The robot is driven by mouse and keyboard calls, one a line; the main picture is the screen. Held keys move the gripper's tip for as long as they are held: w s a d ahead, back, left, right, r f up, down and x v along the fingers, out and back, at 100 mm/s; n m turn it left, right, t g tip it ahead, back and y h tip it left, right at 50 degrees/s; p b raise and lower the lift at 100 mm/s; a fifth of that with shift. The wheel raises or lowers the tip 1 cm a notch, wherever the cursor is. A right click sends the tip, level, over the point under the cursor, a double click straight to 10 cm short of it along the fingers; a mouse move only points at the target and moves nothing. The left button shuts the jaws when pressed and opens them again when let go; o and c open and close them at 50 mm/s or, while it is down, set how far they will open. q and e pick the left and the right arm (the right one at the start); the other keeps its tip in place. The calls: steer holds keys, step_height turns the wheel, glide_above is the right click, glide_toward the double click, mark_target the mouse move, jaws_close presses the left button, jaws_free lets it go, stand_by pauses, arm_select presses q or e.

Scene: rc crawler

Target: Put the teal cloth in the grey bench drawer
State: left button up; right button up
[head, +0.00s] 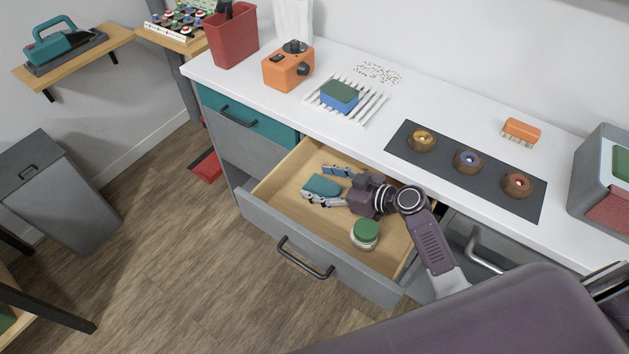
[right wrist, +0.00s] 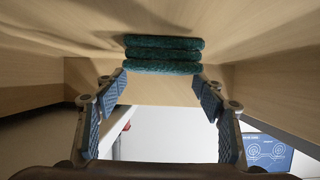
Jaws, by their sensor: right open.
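The teal cloth (head: 322,185) is folded and lies in the open grey bench drawer (head: 262,212), on its light wooden floor. In the right wrist view the cloth (right wrist: 163,54) shows as a stack of folds just beyond the fingertips. My right gripper (head: 317,184) reaches down into the drawer with its fingers spread, one on each side of the cloth in the head view. In the right wrist view the gripper (right wrist: 160,82) is open with nothing between its pads. I see no finger touching the cloth. My left gripper does not show.
A jar with a green lid (head: 365,234) stands in the drawer near its front. A closed teal drawer (head: 246,119) is at the left. The white worktop above holds a red bin (head: 233,38), an orange device (head: 288,67), a rack with a sponge (head: 340,96) and a dark mat (head: 440,160).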

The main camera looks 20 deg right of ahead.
mark_target(336, 195)
steer(key=shift+b+v, duration=0.4)
steer(key=shift+v, duration=2.4)
steer(key=shift+a, duration=0.1)
